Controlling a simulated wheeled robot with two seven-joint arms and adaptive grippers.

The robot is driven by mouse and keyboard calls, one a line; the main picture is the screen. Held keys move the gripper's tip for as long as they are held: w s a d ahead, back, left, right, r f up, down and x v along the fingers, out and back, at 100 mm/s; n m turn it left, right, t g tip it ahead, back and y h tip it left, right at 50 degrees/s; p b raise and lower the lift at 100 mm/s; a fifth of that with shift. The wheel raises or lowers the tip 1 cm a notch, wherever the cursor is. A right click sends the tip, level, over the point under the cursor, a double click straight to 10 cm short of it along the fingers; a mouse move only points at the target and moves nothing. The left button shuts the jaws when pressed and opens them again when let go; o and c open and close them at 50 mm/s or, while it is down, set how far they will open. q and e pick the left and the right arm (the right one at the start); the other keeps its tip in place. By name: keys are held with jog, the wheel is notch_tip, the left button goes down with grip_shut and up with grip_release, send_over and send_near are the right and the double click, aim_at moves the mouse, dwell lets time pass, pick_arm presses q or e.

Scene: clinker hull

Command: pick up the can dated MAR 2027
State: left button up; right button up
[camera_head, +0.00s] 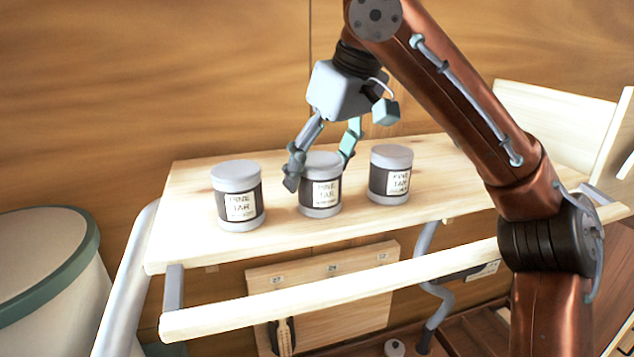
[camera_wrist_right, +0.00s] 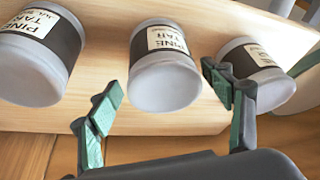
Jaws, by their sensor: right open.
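Three grey cans with dark bands and pale PINE TAR labels stand upright on a wooden shelf: left can (camera_head: 238,222), middle can (camera_head: 320,210) and right can (camera_head: 390,196). The date lines are too small to read, so I cannot tell which is MAR 2027. My right gripper (camera_head: 321,158) is open from above and behind, its fingers on either side of the middle can's top. In the wrist view the middle can (camera_wrist_right: 164,82) lies ahead of and between the open fingertips (camera_wrist_right: 160,98). One finger partly covers the neighbouring can (camera_wrist_right: 262,88). My left gripper is not in view.
The pale shelf (camera_head: 185,245) has a rail (camera_head: 330,289) along its front. A wooden wall stands close behind. A white bin with a green rim (camera_head: 60,265) is at the left. Gaps between the cans are narrow; the shelf's left end is bare.

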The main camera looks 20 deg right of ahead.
jog(key=shift+s+f, duration=0.2)
jog(key=shift+f, duration=0.05)
jog(key=shift+s, duration=0.35)
jog(key=shift+s+f, duration=0.1)
jog(key=shift+s, duration=0.05)
jog(key=shift+w+a+f, duration=0.1)
jog(key=shift+w, duration=0.4)
jog(key=shift+c, duration=0.7)
jog(key=shift+s, duration=0.35)
jog(key=c, duration=0.5)
jog(key=shift+w, duration=0.15)
jog(key=c, duration=1)
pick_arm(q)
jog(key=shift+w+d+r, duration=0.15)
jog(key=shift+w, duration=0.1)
pick_arm(e)
jog(key=shift+c, duration=0.2)
